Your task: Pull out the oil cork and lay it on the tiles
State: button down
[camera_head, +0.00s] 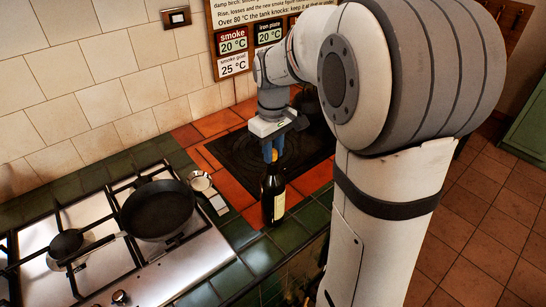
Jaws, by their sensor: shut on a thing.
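The oil bottle (272,197) is dark with a pale label and stands upright on the tiles (241,231) near the counter's front edge. My gripper (271,153) points down right over the bottle's neck, and its blue fingers are shut on the cork (273,156). Only a small light spot of the cork shows between the fingertips. I cannot tell whether the cork is still in the neck or just above it.
A dark plate (240,160) lies behind the bottle. Orange and green tiles around are partly free.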

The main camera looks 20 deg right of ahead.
jog(key=shift+r, duration=0.25)
jog(key=shift+r+p, duration=0.85)
jog(key=shift+r, duration=0.1)
notch_tip(320, 180, up, 6)
jog(key=p, duration=0.5)
jog(key=shift+r, duration=0.15)
jog(key=shift+s, duration=0.1)
